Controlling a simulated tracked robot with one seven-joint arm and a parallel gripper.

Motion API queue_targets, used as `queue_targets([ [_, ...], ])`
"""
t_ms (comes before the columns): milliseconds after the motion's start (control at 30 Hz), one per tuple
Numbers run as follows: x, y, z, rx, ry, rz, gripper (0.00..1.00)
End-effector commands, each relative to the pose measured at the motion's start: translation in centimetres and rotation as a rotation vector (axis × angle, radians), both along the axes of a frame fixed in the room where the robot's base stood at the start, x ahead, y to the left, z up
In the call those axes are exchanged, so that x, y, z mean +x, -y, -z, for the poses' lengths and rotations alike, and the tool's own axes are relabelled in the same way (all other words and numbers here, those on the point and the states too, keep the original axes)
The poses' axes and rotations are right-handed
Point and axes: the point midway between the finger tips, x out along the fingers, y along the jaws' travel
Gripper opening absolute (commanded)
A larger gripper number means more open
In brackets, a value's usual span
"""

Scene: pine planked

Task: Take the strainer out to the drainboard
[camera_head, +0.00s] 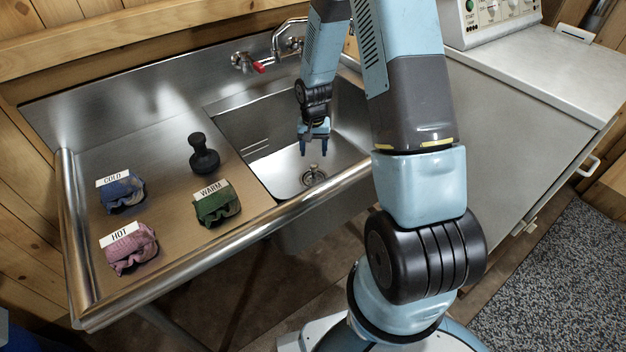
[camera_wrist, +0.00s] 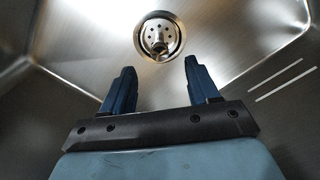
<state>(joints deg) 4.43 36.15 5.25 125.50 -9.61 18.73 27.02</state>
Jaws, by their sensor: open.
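The strainer (camera_head: 313,178) is a small round metal piece with holes and a central knob, sitting in the drain at the bottom of the steel sink basin (camera_head: 285,172). In the wrist view the strainer (camera_wrist: 158,38) lies beyond my fingertips, with clear space between. My gripper (camera_head: 314,151) points down inside the basin, above the strainer; its two blue fingers (camera_wrist: 156,80) are apart with nothing between them. The drainboard (camera_head: 165,200) is the flat metal surface left of the basin.
On the drainboard stand a black plunger-like stopper (camera_head: 203,155) and bundled cloths labelled COLD (camera_head: 122,192), WARM (camera_head: 216,204) and HOT (camera_head: 130,248). Bare drainboard lies between them. A faucet with a red handle (camera_head: 258,67) is at the back; the raised front rim (camera_head: 230,245) borders the sink.

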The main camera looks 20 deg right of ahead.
Motion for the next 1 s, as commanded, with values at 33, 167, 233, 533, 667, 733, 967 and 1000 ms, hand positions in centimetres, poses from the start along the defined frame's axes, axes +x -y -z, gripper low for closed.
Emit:
queue_targets([
  [33,-0.1,0.0,0.9,0.000,-0.004,0.000,0.60],
  [167,-0.1,0.0,2.9,0.000,-0.002,-0.001,0.60],
  [233,-0.1,0.0,3.9,0.000,-0.003,-0.002,0.60],
  [533,0.0,0.0,6.2,0.000,0.000,-0.002,0.60],
  [667,0.0,0.0,6.8,0.000,0.000,-0.003,0.60],
  [733,0.0,0.1,7.6,0.000,-0.002,-0.003,0.60],
  [967,0.1,0.2,10.4,-0.001,-0.001,-0.003,0.60],
  [1000,0.1,0.2,10.8,-0.001,-0.001,-0.003,0.60],
])
